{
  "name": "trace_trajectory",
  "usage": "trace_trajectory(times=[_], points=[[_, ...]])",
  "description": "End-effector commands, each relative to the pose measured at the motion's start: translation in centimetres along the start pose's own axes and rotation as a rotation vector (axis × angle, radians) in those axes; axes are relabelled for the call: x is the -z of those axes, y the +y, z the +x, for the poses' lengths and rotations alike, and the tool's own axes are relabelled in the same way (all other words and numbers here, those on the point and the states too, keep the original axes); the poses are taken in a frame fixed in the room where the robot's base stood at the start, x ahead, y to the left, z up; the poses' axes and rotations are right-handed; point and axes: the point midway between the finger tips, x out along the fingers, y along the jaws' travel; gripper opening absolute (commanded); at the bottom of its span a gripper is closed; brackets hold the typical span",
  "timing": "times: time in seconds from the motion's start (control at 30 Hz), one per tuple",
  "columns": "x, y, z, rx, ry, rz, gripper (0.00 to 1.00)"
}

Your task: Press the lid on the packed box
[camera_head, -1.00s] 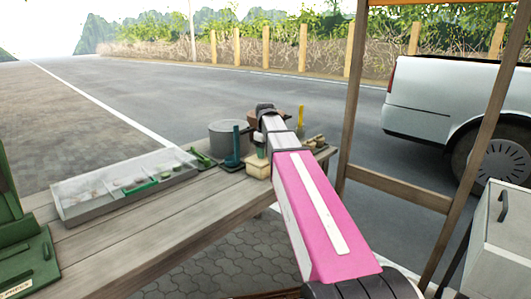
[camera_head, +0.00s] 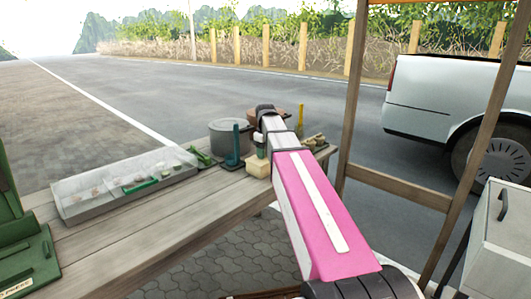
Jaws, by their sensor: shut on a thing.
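My gripper (camera_head: 260,139) is at the far end of my pink and white arm, over the far right part of the table. It is small and partly hidden by the arm. A small cream block, box-like (camera_head: 257,167), is directly below it at the table's front edge, and the gripper appears shut on it. The fingertips and any seam between a lid and a box are too small to make out. A long grey tray (camera_head: 75,213) with compartments and several small pieces, some green, lies on the left of the table.
A grey pot (camera_head: 222,137), a teal upright tool (camera_head: 235,150) and green pieces (camera_head: 204,158) stand left of the gripper. A brown round thing is behind my arm. A green press (camera_head: 30,265) fills the left edge. The front planks of the wooden table (camera_head: 165,220) are bare.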

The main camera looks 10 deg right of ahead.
Motion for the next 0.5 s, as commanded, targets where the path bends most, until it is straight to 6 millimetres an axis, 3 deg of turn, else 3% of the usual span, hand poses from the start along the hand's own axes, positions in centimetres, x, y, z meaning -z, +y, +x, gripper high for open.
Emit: trace_trajectory(times=[0.33, 0.37, 0.4, 0.43, 0.5], points=[[0.0, 0.0, 0.06, 0.0, 0.0, 0.0, 0.28], [0.0, 0.0, 0.06, 0.0, 0.0, 0.0, 0.56], [0.0, 0.0, 0.06, 0.0, 0.0, 0.0, 0.69], [0.0, 0.0, 0.06, 0.0, 0.0, 0.0, 0.79], [0.0, 0.0, 0.06, 0.0, 0.0, 0.0, 0.79]])
